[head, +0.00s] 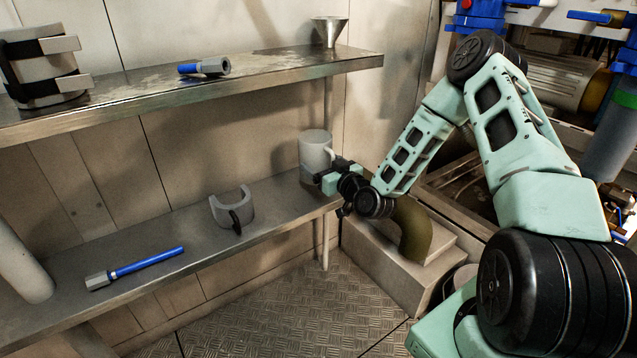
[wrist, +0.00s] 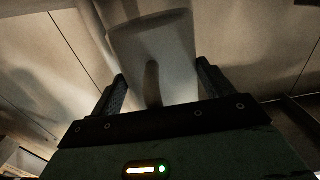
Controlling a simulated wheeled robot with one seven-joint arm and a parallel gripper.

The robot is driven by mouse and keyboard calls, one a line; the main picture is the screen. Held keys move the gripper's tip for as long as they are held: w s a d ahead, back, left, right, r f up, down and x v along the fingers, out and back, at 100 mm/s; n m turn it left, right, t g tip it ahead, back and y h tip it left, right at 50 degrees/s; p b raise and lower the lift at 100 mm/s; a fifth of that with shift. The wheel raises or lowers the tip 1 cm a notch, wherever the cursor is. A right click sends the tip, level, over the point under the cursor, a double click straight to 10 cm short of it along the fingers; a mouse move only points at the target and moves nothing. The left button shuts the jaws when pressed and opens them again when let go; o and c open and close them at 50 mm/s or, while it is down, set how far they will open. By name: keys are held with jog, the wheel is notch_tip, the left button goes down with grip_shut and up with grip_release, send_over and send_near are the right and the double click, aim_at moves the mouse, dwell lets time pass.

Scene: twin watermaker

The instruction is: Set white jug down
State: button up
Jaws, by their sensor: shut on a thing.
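The white jug (head: 315,152) stands upright at the right end of the lower shelf (head: 180,254), near the shelf post. Whether its base touches the shelf is hard to tell. My gripper (head: 328,178) reaches it from the right and is shut on it, on the handle side. In the wrist view the white jug (wrist: 152,58) fills the upper middle, with its handle facing me. The contact itself is partly hidden.
On the lower shelf are a grey C-shaped clamp (head: 232,207) and a blue-handled tool (head: 140,264). The upper shelf (head: 280,68) holds a funnel (head: 328,30), a blue fitting (head: 204,67) and a strapped cylinder (head: 42,65). A curved pipe (head: 411,230) is close below my forearm.

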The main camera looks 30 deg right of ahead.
notch_tip(320, 180, down, 4)
jog(key=shift+f+b, duration=0.1)
jog(key=shift+b, duration=0.55)
jog(key=o, duration=1.2)
jog(key=shift+s, duration=0.25)
jog(key=s+p, duration=0.1)
jog(key=s, duration=0.4)
jog(key=s+p, duration=0.1)
jog(key=s, duration=0.5)
jog(key=shift+s+d, duration=0.2)
jog(key=shift+s, duration=0.05)
